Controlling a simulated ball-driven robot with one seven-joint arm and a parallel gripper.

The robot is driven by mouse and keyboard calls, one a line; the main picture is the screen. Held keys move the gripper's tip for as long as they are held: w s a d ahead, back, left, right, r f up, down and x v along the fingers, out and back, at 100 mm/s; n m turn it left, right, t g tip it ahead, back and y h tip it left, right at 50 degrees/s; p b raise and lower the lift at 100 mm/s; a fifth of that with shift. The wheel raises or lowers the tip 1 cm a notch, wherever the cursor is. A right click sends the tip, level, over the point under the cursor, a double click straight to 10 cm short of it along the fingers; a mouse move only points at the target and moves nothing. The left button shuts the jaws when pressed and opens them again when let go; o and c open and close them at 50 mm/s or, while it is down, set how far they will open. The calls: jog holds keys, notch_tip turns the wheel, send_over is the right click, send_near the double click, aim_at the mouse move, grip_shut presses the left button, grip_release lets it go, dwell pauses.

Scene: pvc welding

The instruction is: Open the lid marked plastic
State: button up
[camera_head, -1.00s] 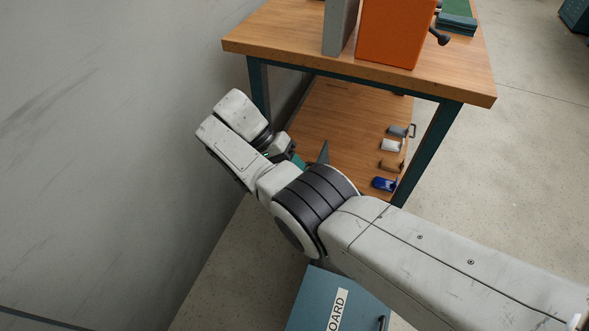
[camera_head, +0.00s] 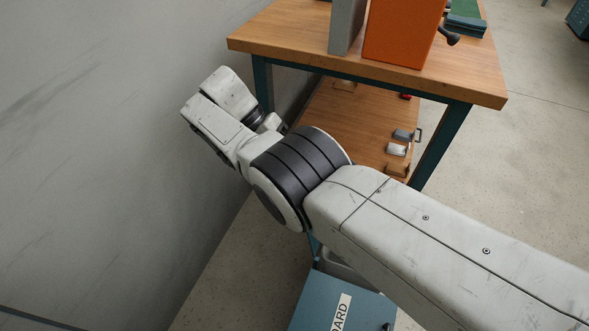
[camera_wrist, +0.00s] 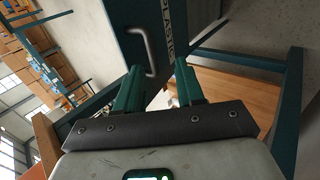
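I cannot tell whether a finger touches the handle or lid. In the head view my arm hides the gripper and most of what is beneath; a blue edge and grey rim (camera_head: 345,264) show beside the arm.
A blue bin lid ending in "OARD" (camera_head: 325,297) is at the bottom of the head view. A wooden workbench (camera_head: 300,50) with an orange box (camera_head: 402,30) stands beyond, its lower shelf (camera_head: 345,118) holding small parts. A grey wall (camera_head: 100,130) is close on the left.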

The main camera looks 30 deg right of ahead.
jog(key=shift+b+v, duration=1.15)
jog(key=shift+v, duration=0.1)
